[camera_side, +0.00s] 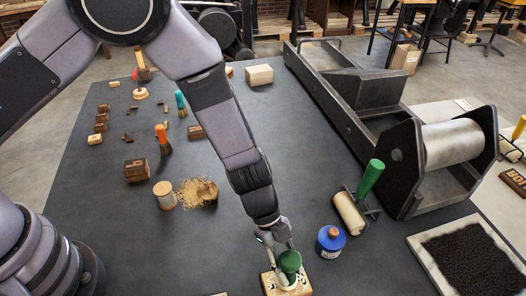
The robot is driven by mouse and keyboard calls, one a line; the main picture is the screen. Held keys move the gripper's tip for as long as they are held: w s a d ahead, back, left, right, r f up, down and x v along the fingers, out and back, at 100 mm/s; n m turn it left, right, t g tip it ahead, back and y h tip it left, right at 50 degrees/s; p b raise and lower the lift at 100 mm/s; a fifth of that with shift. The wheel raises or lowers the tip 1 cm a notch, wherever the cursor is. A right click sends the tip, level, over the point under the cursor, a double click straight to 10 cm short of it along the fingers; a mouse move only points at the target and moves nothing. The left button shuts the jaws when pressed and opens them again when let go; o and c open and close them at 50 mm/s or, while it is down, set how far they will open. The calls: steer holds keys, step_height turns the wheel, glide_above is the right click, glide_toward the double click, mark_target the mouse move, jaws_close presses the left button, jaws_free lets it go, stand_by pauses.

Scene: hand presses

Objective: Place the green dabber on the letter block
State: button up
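The green dabber (290,262) has a rounded green top and stands at the bottom of the view. It is on or just above the wooden letter block (301,291), which has pale wood and dark markings; its lower part is partly hidden, so contact is unclear. My gripper (285,254) points down right at the dabber, its fingers close around or beside the green top. The small view does not show whether the fingers press on it.
A blue jar (330,241) stands just right of the dabber. Beyond it lie a roller with a green handle (370,178) and the large press (400,150). A black inked tray (425,258) is at the right.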

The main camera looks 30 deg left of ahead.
steer(key=o, duration=0.5)
steer(key=shift+c, duration=0.2)
steer(key=shift+r, duration=0.1)
steer(key=shift+r, duration=0.25)
steer(key=w+a+r+n+t, duration=0.1)
steer(key=a+r+n, duration=0.3)
steer(key=a+r, duration=0.75)
steer(key=w+a+r+n+t, duration=0.1)
steer(key=a+r+n+t, duration=0.15)
steer(key=a+r, duration=0.85)
steer(key=s+a+r+n+t+y, duration=0.2)
steer(key=s+a+r+n, duration=0.3)
steer(key=a+n, duration=0.3)
steer(key=s+a+r+n+t+y, duration=0.2)
steer(key=s+a+r+n+y, duration=0.2)
steer(key=s+a+n, duration=0.3)
steer(key=shift+s+a+r+n, duration=0.35)
steer(key=shift+a+r, duration=0.35)
steer(key=shift+a, duration=0.2)
steer(key=shift+t, duration=0.25)
